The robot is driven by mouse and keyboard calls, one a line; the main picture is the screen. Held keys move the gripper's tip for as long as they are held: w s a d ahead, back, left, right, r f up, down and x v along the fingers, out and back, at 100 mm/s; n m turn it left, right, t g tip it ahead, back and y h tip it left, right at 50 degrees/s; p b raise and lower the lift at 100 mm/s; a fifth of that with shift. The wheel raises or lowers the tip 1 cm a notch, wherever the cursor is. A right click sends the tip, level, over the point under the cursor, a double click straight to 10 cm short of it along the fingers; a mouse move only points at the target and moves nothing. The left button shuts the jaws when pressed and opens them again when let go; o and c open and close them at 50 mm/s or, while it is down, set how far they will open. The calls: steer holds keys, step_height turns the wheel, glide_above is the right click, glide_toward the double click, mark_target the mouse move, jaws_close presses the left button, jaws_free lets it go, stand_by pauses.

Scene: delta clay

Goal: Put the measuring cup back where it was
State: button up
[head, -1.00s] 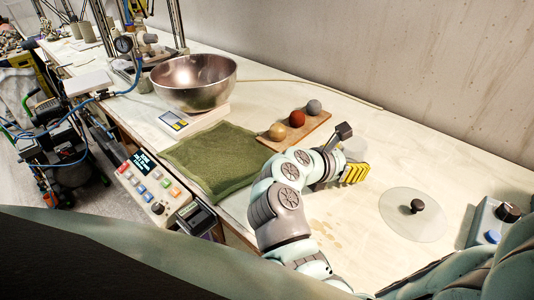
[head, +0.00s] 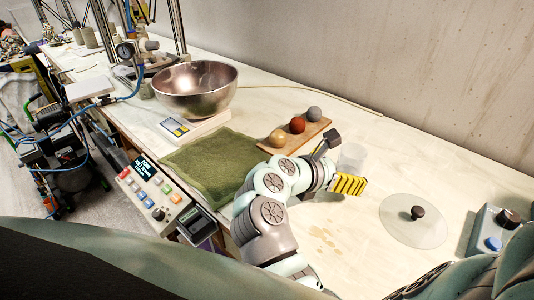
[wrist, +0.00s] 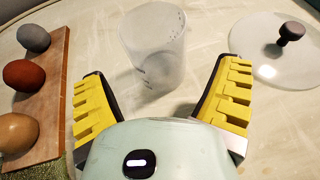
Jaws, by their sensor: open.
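The measuring cup (wrist: 152,50) is a translucent, frosted cup with dark markings. It stands upright on the table in the wrist view, ahead of my gripper and between the lines of its two fingers. In the head view the cup (head: 352,157) shows just behind my gripper (head: 341,162), partly hidden by it. My gripper (wrist: 163,100) is open and empty, with yellow ridged pads on both fingers. The cup appears to be beyond the fingertips, not touching them.
A wooden board (head: 300,143) with three balls lies left of the cup. A clear round lid (head: 413,222) with a dark knob lies to the right. A green mat (head: 213,160), a scale (head: 192,126) and a metal bowl (head: 195,88) are farther left. A blue-buttoned box (head: 490,230) stands right.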

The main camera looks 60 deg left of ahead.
steer(key=v, duration=0.8)
steer(key=shift+s+r+p, duration=0.1)
steer(key=shift+s+p, duration=0.2)
steer(key=shift+p, duration=0.05)
